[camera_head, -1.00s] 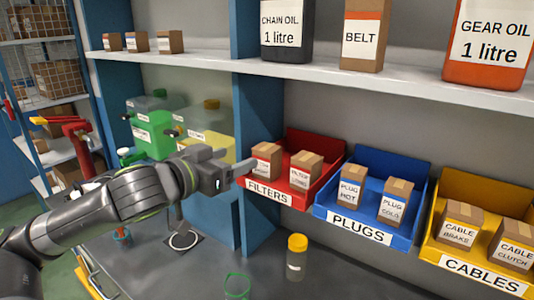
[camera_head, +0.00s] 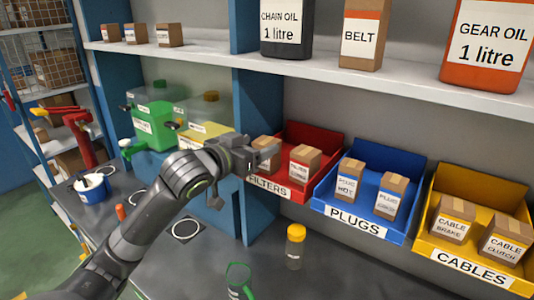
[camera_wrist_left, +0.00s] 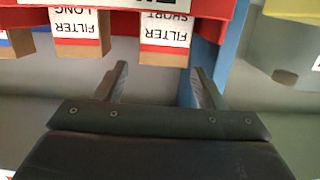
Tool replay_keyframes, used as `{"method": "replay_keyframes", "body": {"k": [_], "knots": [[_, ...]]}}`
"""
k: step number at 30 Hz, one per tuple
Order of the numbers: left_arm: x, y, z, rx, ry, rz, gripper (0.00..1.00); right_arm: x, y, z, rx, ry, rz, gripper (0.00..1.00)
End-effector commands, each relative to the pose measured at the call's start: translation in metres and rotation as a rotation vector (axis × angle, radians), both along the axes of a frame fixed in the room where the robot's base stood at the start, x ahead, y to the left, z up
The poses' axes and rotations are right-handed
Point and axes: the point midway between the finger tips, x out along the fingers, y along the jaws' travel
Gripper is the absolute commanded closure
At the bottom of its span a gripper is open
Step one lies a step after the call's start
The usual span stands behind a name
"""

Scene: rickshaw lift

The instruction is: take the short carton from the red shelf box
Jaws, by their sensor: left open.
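The short carton, brown with a white "FILTER SHORT" label, stands in the red shelf box (camera_head: 298,193) on the left side; in the camera_head view my gripper partly hides this short carton (camera_head: 265,144). The wrist view shows the short carton (camera_wrist_left: 166,30) upside down. The "FILTER LONG" carton (camera_head: 305,161) stands to its right in the same box, also in the wrist view (camera_wrist_left: 80,32). My left gripper (camera_head: 270,157) is open and empty in front of the short carton. In the wrist view its fingers (camera_wrist_left: 161,74) are spread, roughly in line with that carton. My right gripper is not in view.
The blue plugs box (camera_head: 398,238) and yellow cables box (camera_head: 470,268) stand to the right, each with cartons. A white shelf (camera_head: 335,75) runs above. A blue post (camera_head: 257,110) is beside the red box.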

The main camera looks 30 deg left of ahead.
Motion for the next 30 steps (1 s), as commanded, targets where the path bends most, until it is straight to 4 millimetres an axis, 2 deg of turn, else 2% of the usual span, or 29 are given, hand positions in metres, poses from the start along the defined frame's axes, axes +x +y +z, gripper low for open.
{"method": "replay_keyframes", "body": {"k": [5,10,15,24,30], "knots": [[0.01,-0.001,-0.001,-0.004,0.002,0.001,0.37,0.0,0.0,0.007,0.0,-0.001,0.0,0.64],[0.032,-0.001,-0.007,-0.006,0.004,0.001,0.37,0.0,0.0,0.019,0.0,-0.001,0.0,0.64],[0.049,-0.003,-0.011,-0.002,0.002,0.001,0.37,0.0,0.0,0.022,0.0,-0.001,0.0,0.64],[0.052,-0.004,-0.013,0.001,0.0,0.001,0.37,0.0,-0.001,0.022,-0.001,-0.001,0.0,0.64],[0.051,-0.004,-0.013,0.001,0.0,0.001,0.63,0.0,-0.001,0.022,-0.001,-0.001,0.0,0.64]]}}
